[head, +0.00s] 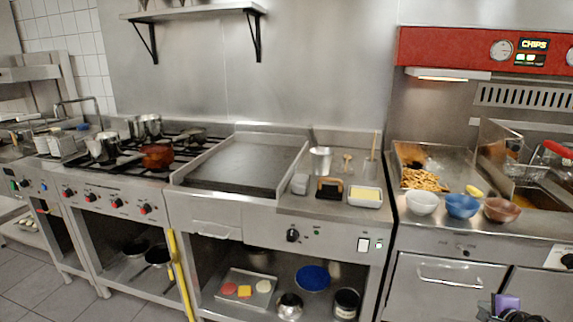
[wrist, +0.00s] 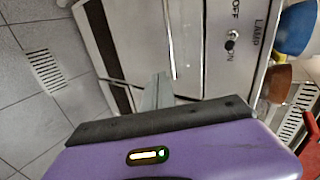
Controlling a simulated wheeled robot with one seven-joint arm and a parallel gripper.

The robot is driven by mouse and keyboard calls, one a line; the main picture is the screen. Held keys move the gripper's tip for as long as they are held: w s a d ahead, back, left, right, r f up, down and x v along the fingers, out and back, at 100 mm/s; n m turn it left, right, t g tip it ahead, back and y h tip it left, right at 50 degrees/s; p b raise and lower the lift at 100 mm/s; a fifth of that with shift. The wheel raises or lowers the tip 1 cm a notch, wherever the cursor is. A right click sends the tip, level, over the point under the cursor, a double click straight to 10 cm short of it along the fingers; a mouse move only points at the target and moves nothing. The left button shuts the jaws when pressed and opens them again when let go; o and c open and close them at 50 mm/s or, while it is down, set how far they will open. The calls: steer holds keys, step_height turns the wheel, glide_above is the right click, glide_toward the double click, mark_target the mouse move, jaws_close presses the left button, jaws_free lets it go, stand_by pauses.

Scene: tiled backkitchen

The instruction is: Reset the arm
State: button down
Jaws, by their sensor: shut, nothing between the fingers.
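My gripper (wrist: 157,90) shows in the wrist view as pale grey fingers beyond my purple hand. The fingers are together and hold nothing. In the head view, the purple and dark end of my arm (head: 507,306) is at the lower right edge, in front of the steel cabinet (head: 440,285) below the chip station. My gripper is apart from the bowls and the other items on the counter. The rest of my arm is outside the head view.
A white bowl (head: 421,202), a blue bowl (head: 462,206) and a brown bowl (head: 502,210) line the counter edge above my arm. A fryer (head: 540,200) with a red handle stands at right. A griddle (head: 245,165) is left of centre. Tiled floor (wrist: 35,115) is clear.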

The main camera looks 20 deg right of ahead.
step_height(320, 180, up, 8)
steer(key=s+a+n+t+h, duration=0.1)
steer(key=s+n+t+h, duration=0.15)
steer(key=n+h, duration=0.2)
steer(key=s+a+r+n+t+y, duration=0.15)
steer(key=s+a+n, duration=0.35)
steer(key=a, duration=0.6)
steer(key=s+a+n+t+y, duration=0.15)
steer(key=s+a+n, duration=0.25)
steer(key=a, duration=0.6)
steer(key=s+a+r+n+t+y, duration=0.15)
steer(key=s+a+n, duration=0.35)
steer(key=a, duration=0.6)
steer(key=s+a+r+n+g+y, duration=0.1)
steer(key=s+a+n+y, duration=0.4)
steer(key=s+a, duration=1)
steer(key=shift+s+a+r+g+y+p, duration=0.25)
steer(key=shift+s+r+y+p, duration=0.2)
steer(key=shift+s, duration=0.35)
steer(key=shift+d, duration=0.15)
